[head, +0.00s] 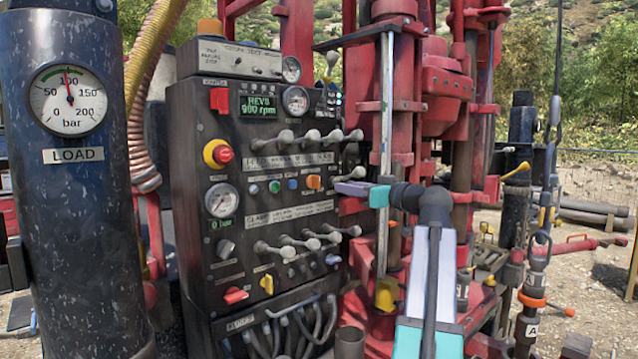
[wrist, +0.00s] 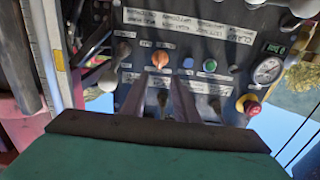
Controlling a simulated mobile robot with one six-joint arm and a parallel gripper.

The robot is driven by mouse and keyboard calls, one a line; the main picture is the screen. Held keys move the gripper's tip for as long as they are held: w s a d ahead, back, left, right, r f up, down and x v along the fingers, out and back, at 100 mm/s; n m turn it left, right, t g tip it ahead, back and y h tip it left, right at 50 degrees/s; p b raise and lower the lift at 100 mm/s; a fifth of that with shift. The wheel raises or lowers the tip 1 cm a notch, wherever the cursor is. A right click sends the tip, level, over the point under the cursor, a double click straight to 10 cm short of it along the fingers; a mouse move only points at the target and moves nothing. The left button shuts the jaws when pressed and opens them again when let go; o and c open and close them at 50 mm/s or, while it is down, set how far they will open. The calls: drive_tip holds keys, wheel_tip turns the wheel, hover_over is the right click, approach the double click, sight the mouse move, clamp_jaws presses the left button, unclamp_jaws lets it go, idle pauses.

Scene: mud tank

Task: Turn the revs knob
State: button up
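The control panel (head: 262,230) carries a green display (head: 258,105) reading REVS 900 rpm. An orange knob (head: 314,182) sits on its middle row, right of a blue button; the knob also shows in the wrist view (wrist: 161,58). Its label is too small to read, so I cannot tell for certain that it is the revs knob. My gripper (head: 345,187) is at the right of the panel, pointing left towards this knob. In the wrist view its two fingers (wrist: 160,82) are apart, with nothing visibly held. The orange knob lies just beyond the fingertips.
Rows of pale levers (head: 300,135) stick out above and below the middle row. A red emergency stop (head: 217,153) and a gauge (head: 222,200) are at the left. A metal pole (head: 386,120) and red machinery stand right of the panel. A blue LOAD cylinder (head: 75,200) stands left.

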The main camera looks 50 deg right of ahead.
sight(319, 182)
drive_tip(key=w+p, duration=0.1)
drive_tip(key=w, duration=0.7)
drive_tip(key=w+p, duration=0.1)
drive_tip(key=w, duration=0.3)
drive_tip(key=shift+d+p, duration=0.35)
drive_tip(key=shift+d, duration=0.05)
